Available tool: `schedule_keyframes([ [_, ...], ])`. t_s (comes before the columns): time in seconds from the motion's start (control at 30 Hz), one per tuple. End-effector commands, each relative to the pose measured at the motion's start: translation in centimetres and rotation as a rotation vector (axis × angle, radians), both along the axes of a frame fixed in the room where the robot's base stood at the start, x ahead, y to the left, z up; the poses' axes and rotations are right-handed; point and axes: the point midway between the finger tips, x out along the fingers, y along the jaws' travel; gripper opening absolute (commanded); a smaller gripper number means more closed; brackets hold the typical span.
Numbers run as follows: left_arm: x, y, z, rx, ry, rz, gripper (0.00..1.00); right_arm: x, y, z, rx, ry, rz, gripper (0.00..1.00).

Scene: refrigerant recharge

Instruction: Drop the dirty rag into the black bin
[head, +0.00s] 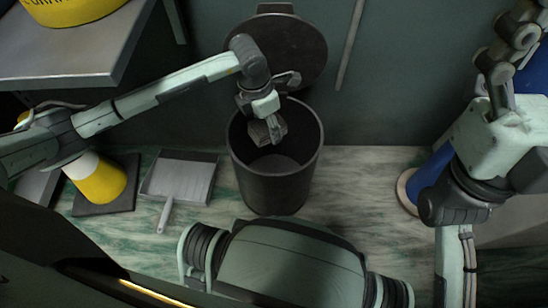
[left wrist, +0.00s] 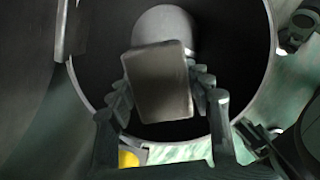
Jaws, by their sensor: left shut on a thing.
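The black bin (head: 275,190) stands on the floor against the wall, its lid (head: 300,50) swung up behind it. The rag hides part of the bin's inside. My right gripper (head: 515,40) is at the upper right, away from the bin; its jaws are not clear.
A grey dustpan (head: 180,178) lies left of the bin. A yellow and white cylinder (head: 103,182) stands farther left on a dark plate. A metal shelf (head: 75,55) with a yellow drum is at the upper left. A blue cylinder (head: 428,180) stands right; floor between is clear.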

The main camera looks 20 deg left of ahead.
Motion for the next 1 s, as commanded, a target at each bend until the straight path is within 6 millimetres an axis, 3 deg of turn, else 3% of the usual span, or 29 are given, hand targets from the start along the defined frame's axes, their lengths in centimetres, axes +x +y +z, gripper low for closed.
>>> schedule_keyframes([
  [0.17, 0.0, 0.0, 0.0, 0.000, 0.000, 0.000, 0.21, 0.0, 0.0, 0.0, 0.000, 0.000, 0.000, 0.88],
  [0.2, 0.0, 0.0, 0.0, 0.000, 0.000, 0.000, 0.55, 0.0, 0.0, 0.0, 0.000, 0.001, 0.000, 0.88],
  [0.37, 0.0, 0.0, 0.0, 0.000, 0.000, 0.000, 0.74, 0.0, 0.0, 0.0, 0.000, 0.001, 0.000, 0.88],
  [0.73, 0.0, 0.0, 0.6, -0.001, -0.001, 0.000, 0.74, 0.1, 0.0, 0.0, -0.001, 0.003, 0.000, 0.88],
  [1.0, -0.5, 0.5, 4.8, 0.000, -0.003, 0.000, 0.74, 0.1, 0.0, 0.0, -0.001, 0.003, 0.000, 0.88],
])
